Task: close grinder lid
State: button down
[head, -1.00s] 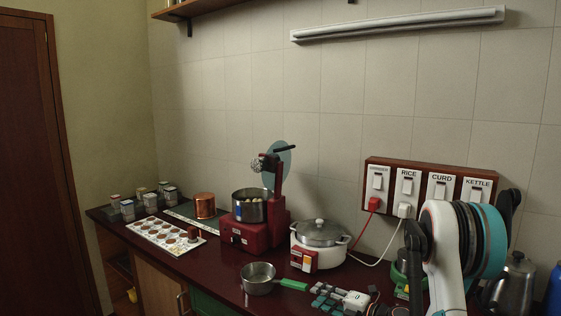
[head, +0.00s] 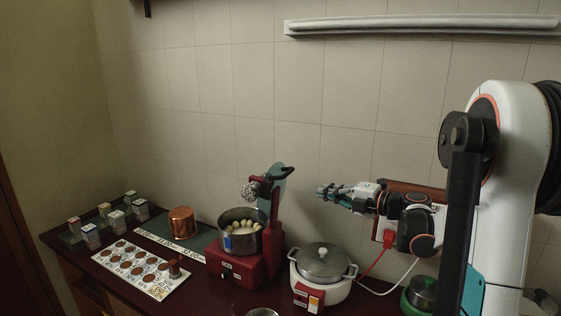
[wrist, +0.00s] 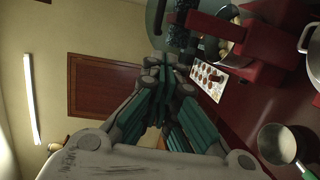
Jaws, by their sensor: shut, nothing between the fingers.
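The grinder (head: 234,268) has a red base and a steel bowl (head: 227,244) holding several pale pieces. Its lid (head: 278,183) stands raised on a red upright at the bowl's right, with a dark handle and a whisk-like part on the bowl side. The bowl is uncovered. My gripper (head: 320,192) is in the air to the right of the raised lid, pointing left toward it, apart from it in the picture. Its fingers are shut and empty. In the wrist view the teal-and-grey fingers (wrist: 158,70) meet near the top centre, with the grinder (wrist: 265,40) at upper right.
A white lidded cooker (head: 320,272) stands right of the grinder, below my gripper. Cables run from the wall switch panel (head: 390,184) behind my arm. A copper pot (head: 182,223), a spice card (head: 140,268) and several small boxes stand left. A saucepan (wrist: 277,143) shows in the wrist view.

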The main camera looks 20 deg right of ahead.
send_near(279, 178)
jog(key=x, duration=0.5)
jog(key=shift+w+a, duration=0.1)
jog(key=shift+w, duration=0.2)
dwell(0.3)
